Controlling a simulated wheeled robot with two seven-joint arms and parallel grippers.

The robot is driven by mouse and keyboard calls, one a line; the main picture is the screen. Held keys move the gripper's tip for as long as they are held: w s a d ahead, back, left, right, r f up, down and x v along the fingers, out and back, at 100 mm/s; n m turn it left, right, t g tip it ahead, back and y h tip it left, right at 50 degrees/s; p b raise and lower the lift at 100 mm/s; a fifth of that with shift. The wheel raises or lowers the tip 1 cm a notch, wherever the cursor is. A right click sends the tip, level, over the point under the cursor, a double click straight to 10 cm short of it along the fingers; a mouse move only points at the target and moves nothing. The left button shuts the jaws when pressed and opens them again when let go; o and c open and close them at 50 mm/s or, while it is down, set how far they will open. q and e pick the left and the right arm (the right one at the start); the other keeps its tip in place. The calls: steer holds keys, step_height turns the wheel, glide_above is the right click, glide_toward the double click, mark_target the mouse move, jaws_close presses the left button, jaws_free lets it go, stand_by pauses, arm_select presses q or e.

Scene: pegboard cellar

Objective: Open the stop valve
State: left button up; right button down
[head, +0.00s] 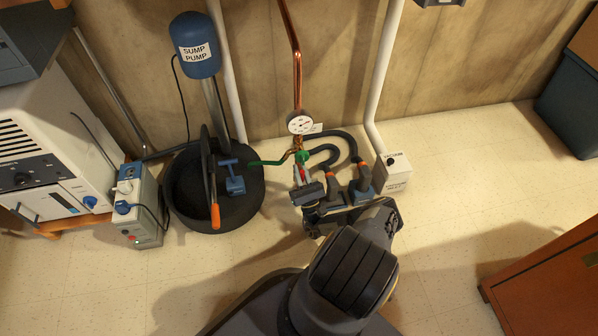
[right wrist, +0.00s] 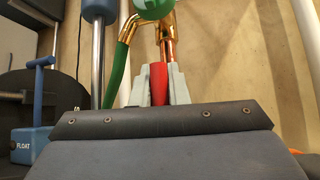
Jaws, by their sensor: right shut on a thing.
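The stop valve sits low on a copper pipe (head: 297,62) against the wall, below a round white gauge (head: 300,122). In the right wrist view its red handle (right wrist: 159,84) shows below brass fittings (right wrist: 140,27). A green round part (right wrist: 152,8) is cut off at the top of that view; green also shows by the pipe in the head view (head: 303,155). My right gripper (head: 302,174) is shut on the red handle, with its pale grey fingers (right wrist: 160,86) on both sides of it. The handle's near end is hidden behind the gripper body. My left gripper is not in view.
A green hose (head: 266,163) runs left from the fittings towards a black sump basin (head: 240,213) with a blue float part (head: 234,180). A wooden cabinet (head: 545,280) stands at right.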

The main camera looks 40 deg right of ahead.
mark_target(303, 180)
steer(key=shift+d, duration=0.1)
steer(key=c, duration=1.4)
jaws_free()
steer(key=shift+s, duration=0.1)
steer(key=v, duration=0.3)
steer(key=shift+f, duration=0.1)
steer(key=s+a+p, duration=0.1)
steer(key=s+a, duration=0.3)
steer(key=s, duration=0.7)
steer(key=shift+a, duration=0.2)
